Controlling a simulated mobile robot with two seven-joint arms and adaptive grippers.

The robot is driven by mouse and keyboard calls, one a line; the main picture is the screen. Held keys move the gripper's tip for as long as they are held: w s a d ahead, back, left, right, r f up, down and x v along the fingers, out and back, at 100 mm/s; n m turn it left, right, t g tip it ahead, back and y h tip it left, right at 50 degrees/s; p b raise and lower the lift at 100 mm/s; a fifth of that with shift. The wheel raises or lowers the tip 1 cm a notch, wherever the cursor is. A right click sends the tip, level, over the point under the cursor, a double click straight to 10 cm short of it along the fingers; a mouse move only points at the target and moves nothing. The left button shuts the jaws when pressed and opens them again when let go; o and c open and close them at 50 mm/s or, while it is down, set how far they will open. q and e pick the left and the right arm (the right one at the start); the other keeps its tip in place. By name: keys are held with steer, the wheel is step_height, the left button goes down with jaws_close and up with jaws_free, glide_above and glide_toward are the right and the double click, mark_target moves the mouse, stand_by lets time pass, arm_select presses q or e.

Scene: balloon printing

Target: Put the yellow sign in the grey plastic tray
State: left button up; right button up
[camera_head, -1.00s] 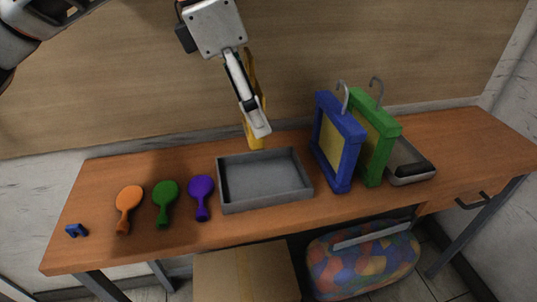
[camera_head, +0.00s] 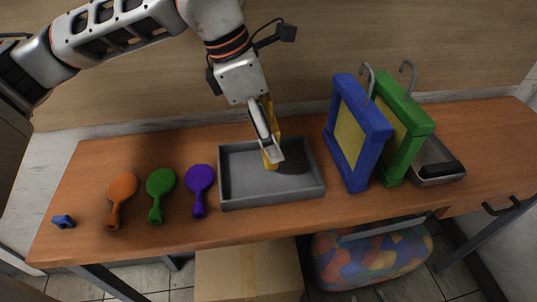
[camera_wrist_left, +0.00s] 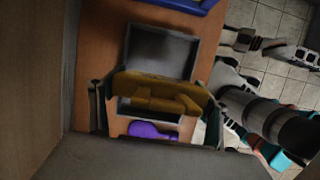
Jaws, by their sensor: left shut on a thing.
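The yellow sign (camera_head: 277,122) is gripped in my left gripper (camera_head: 275,155), whose arm comes in from the left. In the left wrist view the sign (camera_wrist_left: 160,90) spans between the fingers. The grey plastic tray (camera_head: 240,202) lies empty on the table, open side up. The sign's lower end hangs over the tray's back part; I cannot tell whether it touches the tray floor. The tray also shows beyond the sign in the left wrist view (camera_wrist_left: 160,50). White arm parts at the right of the left wrist view may include my right gripper (camera_wrist_left: 285,50); its jaws are unclear.
Orange (camera_head: 121,190), green (camera_head: 160,185) and purple (camera_head: 200,180) paddles lie left of the tray. A small blue piece (camera_head: 64,221) lies far left.

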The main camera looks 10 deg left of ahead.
mark_target(266, 101)
arm_select(q)
steer(key=shift+f, duration=3.45)
steer(key=shift+b, duration=0.3)
steer(key=shift+f, duration=0.2)
steer(key=o, duration=1.1)
steer(key=p+v, duration=0.1)
steer(key=v, duration=1.1)
steer(key=shift+r, duration=0.2)
